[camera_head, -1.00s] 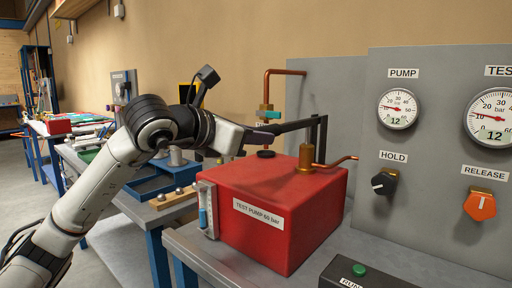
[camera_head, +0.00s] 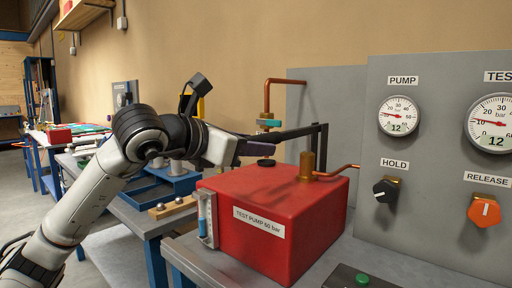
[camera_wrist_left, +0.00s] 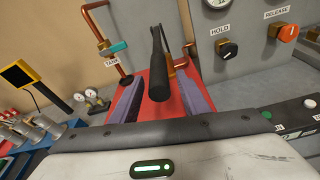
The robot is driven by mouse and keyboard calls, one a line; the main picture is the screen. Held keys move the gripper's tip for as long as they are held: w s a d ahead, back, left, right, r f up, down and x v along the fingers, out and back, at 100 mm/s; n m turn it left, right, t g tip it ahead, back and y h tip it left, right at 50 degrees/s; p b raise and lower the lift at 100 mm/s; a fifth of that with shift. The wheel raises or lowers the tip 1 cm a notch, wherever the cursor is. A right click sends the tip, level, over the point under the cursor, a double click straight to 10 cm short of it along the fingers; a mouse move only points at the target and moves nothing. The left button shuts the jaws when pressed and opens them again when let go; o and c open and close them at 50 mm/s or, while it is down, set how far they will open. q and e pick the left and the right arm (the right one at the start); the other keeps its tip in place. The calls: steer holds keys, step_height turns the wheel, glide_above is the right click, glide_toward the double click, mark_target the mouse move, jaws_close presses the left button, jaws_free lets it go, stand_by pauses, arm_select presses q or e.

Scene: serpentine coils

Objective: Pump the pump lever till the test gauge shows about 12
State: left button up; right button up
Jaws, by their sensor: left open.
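The pump lever (camera_head: 290,133) is a dark bar rising slightly to the right above the red test pump (camera_head: 268,237). In the left wrist view its black handle (camera_wrist_left: 157,68) stands between the two purple fingers of my left gripper (camera_wrist_left: 160,108), with gaps on both sides. My left gripper (camera_head: 257,148) is open at the lever's left end. The test gauge (camera_head: 492,122), cut by the right edge, reads 12 in its figure, needle low on the left. The pump gauge (camera_head: 398,116) also reads 12. My right gripper is not in view.
The black HOLD knob (camera_head: 385,190) and orange RELEASE knob (camera_head: 484,210) sit on the grey panel. Copper pipes (camera_head: 268,92) rise behind the pump. A blue tray (camera_head: 160,187) and a wooden strip with balls (camera_head: 172,207) lie on the bench at left.

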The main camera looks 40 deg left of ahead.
arm_select(q)
steer(key=b+v, duration=0.2)
steer(key=v, duration=0.7)
steer(key=shift+w+f, duration=0.1)
stand_by(0.4)
stand_by(0.8)
